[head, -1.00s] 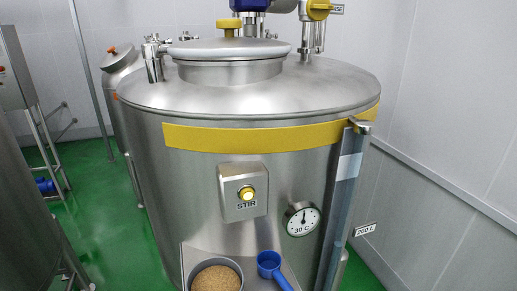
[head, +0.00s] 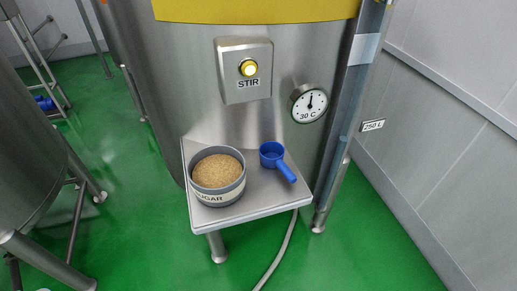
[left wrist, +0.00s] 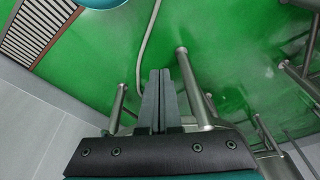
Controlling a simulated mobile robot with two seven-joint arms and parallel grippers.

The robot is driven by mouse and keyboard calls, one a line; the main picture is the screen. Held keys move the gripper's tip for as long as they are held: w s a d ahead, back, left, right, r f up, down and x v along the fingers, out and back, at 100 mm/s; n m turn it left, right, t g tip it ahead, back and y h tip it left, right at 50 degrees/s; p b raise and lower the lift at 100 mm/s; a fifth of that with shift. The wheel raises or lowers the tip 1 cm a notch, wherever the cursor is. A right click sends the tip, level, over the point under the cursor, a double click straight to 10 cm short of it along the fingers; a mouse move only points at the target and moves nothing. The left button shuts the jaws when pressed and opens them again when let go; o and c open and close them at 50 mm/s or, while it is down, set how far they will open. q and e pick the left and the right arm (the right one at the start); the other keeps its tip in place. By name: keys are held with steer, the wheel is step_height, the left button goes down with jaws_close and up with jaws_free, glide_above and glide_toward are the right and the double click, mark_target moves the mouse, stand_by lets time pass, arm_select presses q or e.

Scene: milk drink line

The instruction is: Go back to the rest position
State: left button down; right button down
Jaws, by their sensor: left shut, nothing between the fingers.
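In the left wrist view my left gripper (left wrist: 160,75) is shut and empty, its two dark fingers side by side above the green floor. Neither gripper shows in the head view. The head view shows the steel tank (head: 180,90) with the STIR box (head: 243,90) and its lit yellow button (head: 248,68). On the small steel shelf (head: 255,208) in front of the tank stands a grey tub of sugar (head: 218,175). A blue scoop (head: 272,155) lies to its right with the handle toward the front right.
A round dial (head: 309,103) reads 30 C. A level tube (head: 355,80) runs down the tank's right side beside a 250 L label (head: 373,125). Another steel tank (head: 30,150) stands at the left. A hose (head: 283,245) lies on the open green floor (head: 370,230).

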arm_select(q)
steer(key=s+a+f+b, duration=0.1)
steer(key=s+f+b, duration=0.4)
steer(key=f, duration=1)
steer(key=s+a+f+g+b, duration=0.1)
steer(key=s+f+b, duration=0.5)
steer(key=s+f, duration=0.5)
step_height(320, 180, down, 5)
steer(key=shift+s+a+r+g+b, duration=0.15)
steer(key=shift+s+a+g+b, duration=0.15)
steer(key=shift+a, duration=0.1)
